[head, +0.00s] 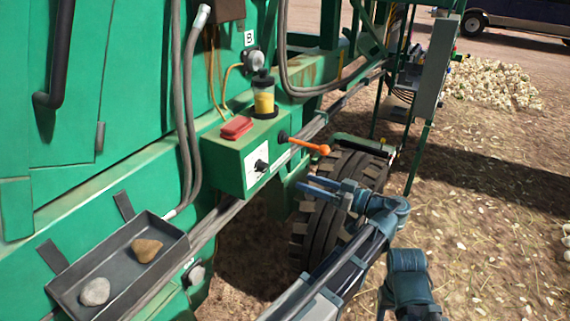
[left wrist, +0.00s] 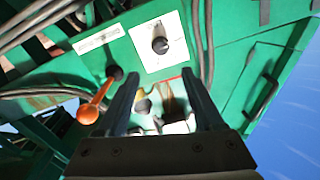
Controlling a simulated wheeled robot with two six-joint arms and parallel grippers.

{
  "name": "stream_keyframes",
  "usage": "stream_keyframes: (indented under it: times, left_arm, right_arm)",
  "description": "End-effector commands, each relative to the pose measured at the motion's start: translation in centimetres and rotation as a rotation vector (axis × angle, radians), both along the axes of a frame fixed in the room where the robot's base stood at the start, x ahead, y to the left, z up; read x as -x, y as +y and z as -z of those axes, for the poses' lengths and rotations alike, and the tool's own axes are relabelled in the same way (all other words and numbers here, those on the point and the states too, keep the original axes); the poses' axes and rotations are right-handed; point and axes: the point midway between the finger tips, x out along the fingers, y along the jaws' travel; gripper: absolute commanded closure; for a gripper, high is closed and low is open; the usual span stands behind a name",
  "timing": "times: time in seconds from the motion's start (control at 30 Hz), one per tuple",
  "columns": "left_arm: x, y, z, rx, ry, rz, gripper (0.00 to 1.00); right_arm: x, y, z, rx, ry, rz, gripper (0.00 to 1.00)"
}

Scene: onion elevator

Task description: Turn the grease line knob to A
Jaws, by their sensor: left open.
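The black knob (head: 261,166) sits on a white plate (head: 256,174) on the front of a green box. In the left wrist view the knob (left wrist: 160,46) faces the camera, in the upper middle, just beyond the fingertips. Its pointer direction and the plate's letters are too small to read. My left gripper (head: 305,184) is open and empty, to the right of the knob in the head view and apart from it. Its two dark fingers (left wrist: 160,78) point toward the plate.
An orange-handled lever (head: 310,145) juts from the box near the knob; it also shows in the left wrist view (left wrist: 94,104). A tray (head: 175,235) with two stones hangs left. A tyre (head: 327,220) stands behind my gripper.

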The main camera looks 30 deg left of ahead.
Motion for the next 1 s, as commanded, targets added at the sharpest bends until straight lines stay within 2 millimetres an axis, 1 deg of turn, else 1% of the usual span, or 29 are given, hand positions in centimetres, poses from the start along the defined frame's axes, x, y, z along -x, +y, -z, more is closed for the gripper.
stream_keyframes:
  times: [0.13,0.23,0.5,0.7,0.8,1.0]
  left_arm:
    - [0.0,0.6,0.0,0.001,0.001,-0.001,0.31]
    - [0.0,2.0,0.0,0.001,0.002,-0.002,0.31]
    - [-0.4,7.4,0.1,0.003,0.003,-0.004,0.31]
    - [-0.7,10.9,0.1,0.003,0.003,-0.003,0.31]
    - [-0.9,12.2,0.1,0.002,0.003,-0.002,0.31]
    - [-1.0,13.6,0.1,0.003,0.003,-0.001,0.31]
  right_arm:
    - [0.0,0.0,0.0,0.0,0.0,0.0,0.5]
    - [0.0,0.0,0.0,0.0,0.0,0.0,0.5]
    - [0.0,0.0,0.0,0.0,0.0,0.0,0.5]
    - [0.0,0.0,0.0,0.0,0.0,0.0,0.5]
    - [0.0,0.0,0.0,0.0,0.0,0.0,0.5]
    - [0.0,0.0,0.0,0.0,0.0,0.0,0.5]
